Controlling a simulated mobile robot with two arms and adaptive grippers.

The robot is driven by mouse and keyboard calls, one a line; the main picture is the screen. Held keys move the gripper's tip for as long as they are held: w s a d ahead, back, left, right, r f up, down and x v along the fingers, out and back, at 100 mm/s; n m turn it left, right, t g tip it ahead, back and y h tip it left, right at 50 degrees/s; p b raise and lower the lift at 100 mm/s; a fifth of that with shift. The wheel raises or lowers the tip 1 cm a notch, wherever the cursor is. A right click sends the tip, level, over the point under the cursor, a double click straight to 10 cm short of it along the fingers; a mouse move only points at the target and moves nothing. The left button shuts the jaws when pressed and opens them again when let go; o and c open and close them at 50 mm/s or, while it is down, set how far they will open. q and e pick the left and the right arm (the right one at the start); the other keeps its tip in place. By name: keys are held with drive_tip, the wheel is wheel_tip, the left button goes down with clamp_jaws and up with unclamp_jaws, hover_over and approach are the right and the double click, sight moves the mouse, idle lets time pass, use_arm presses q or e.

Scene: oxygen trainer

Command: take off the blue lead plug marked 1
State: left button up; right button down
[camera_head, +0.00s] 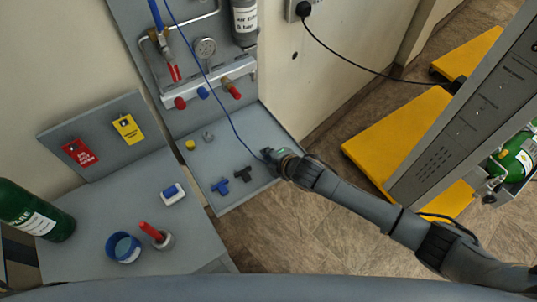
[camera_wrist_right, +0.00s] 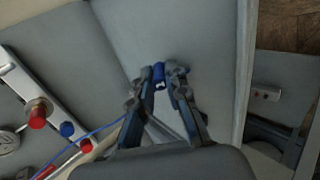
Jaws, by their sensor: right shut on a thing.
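My right gripper (camera_head: 270,156) is shut on a blue plug over the right side of the grey shelf. In the right wrist view the plug (camera_wrist_right: 159,74) sits between the fingertips of the gripper (camera_wrist_right: 164,76); no number can be read on it. The thin blue lead (camera_head: 217,97) runs from the top of the panel down to the gripper, and it also shows in the right wrist view (camera_wrist_right: 103,129). The plug is away from the light rail (camera_head: 212,84) with its red and blue fittings. My left gripper is not in view.
The grey shelf (camera_head: 224,196) holds a blue and a black T-shaped piece (camera_head: 243,174), a yellow cap (camera_head: 190,144) and a grey piece. A bench at left holds a blue tape roll (camera_head: 123,247), a red-handled tool and a green cylinder (camera_head: 33,211). Yellow frames (camera_head: 395,135) stand at right.

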drive_tip(key=shift+f+b, duration=0.3)
drive_tip(key=shift+f, duration=0.1)
drive_tip(key=c, duration=1.3)
unclamp_jaws()
drive_tip(key=shift+o, duration=0.2)
drive_tip(key=v, duration=1.2)
drive_tip(key=shift+a, duration=0.1)
